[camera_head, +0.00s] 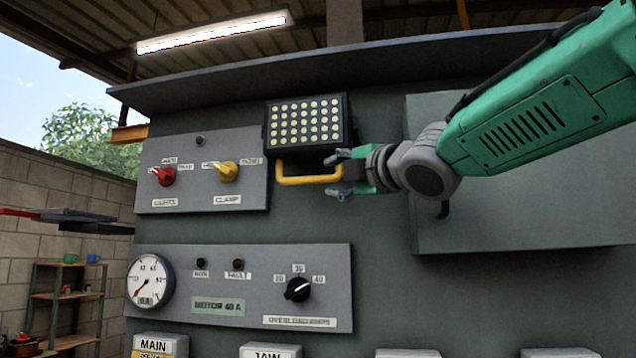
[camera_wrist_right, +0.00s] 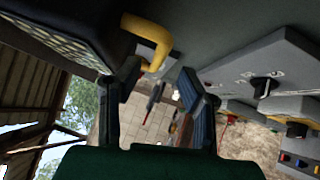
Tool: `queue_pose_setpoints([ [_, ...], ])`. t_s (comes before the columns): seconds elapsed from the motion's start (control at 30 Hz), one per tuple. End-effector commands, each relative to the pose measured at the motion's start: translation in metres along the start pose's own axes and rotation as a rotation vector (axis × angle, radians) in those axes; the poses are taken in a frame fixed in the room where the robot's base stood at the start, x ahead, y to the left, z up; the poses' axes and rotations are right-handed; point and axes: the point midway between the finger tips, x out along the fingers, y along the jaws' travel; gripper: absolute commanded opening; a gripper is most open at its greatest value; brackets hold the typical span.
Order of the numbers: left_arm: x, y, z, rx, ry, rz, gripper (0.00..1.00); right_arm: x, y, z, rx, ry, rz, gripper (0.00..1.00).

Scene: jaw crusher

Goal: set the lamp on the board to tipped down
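The lamp (camera_head: 306,122) is a black box with rows of pale round lights, high on the dark green board. Its yellow handle (camera_head: 305,181) hangs below it as a U-shaped bar. My right gripper (camera_head: 339,174) is at the handle's right end, its fingers apart above and below that end. In the right wrist view, the gripper (camera_wrist_right: 160,82) is open, and the yellow handle (camera_wrist_right: 148,30) reaches to its left fingertip; I cannot tell whether they touch. The lamp's dotted face (camera_wrist_right: 50,40) shows at upper left there. My left gripper is not in view.
Left of the lamp is a grey plate (camera_head: 201,195) with red and yellow knobs. Below is a panel (camera_head: 240,258) with a gauge (camera_head: 150,281) and a black dial (camera_head: 298,290). A grey door-like plate (camera_head: 520,220) lies behind my right arm.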

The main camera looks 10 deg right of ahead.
Motion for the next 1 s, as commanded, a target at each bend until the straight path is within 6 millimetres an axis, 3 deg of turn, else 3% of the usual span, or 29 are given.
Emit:
queue_pose_setpoints([
  [0.47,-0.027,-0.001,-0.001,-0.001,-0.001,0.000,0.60,0.054,-0.004,0.018,0.016,-0.001,0.002,0.34],
  [0.8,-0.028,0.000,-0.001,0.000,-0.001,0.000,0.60,0.066,-0.003,0.001,0.006,0.001,-0.002,0.34],
  [0.87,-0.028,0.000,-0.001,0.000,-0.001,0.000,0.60,0.068,-0.003,-0.002,0.005,0.002,-0.003,0.17],
  [0.9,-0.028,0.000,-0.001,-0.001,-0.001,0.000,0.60,0.068,-0.003,-0.002,0.004,0.002,-0.003,0.03],
  [1.0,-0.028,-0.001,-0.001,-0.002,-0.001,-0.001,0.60,0.068,-0.003,-0.002,0.006,0.005,-0.002,0.00],
])
